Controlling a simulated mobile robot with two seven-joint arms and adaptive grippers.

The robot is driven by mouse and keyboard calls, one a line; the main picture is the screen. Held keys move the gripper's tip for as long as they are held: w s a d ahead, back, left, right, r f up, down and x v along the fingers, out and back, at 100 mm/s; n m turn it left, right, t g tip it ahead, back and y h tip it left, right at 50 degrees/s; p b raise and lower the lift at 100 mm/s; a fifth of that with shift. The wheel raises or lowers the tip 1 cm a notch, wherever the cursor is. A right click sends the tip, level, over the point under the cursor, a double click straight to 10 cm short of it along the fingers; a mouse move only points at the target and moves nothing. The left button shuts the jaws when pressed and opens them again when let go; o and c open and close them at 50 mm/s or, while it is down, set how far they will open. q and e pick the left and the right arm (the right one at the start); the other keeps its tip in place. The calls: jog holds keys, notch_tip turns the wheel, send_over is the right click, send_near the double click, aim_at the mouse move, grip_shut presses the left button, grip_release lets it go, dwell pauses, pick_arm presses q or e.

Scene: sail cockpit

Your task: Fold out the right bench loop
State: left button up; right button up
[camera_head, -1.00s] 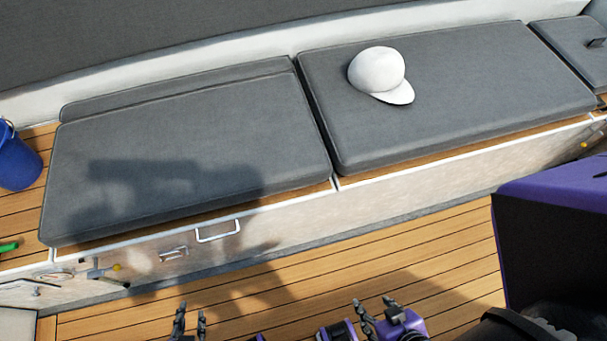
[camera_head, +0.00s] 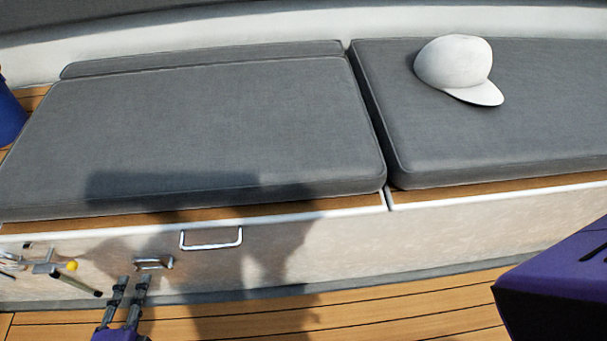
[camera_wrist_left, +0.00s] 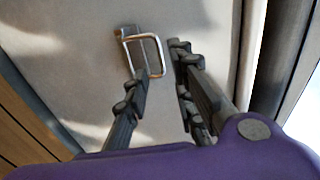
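A small metal loop on a grey mounting plate (camera_head: 154,263) sits on the pale bench front, below and left of a larger U-shaped metal handle (camera_head: 210,238). My left gripper (camera_head: 133,281) is open, its two dark fingers pointing up at the bench front just below and left of the small loop. In the left wrist view a rectangular metal loop (camera_wrist_left: 158,52) shows just beyond the fingertips (camera_wrist_left: 159,60), over its plate. No part of it is gripped. How far it stands out from the plate is hard to tell. My right gripper is out of view.
Grey cushions (camera_head: 200,130) cover the bench, with a white cap (camera_head: 455,65) on the right one. A fitting with a yellow knob (camera_head: 71,266) is left of the small loop. A blue bucket (camera_head: 10,118) stands at the far left. The wooden floor (camera_head: 400,308) is clear.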

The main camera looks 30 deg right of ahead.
pick_arm(q)
jog(key=b+x, duration=0.1)
jog(key=x, duration=0.5)
jog(key=shift+w, duration=0.3)
jog(key=shift+d, duration=0.15)
jog(key=shift+f, duration=0.1)
grip_shut()
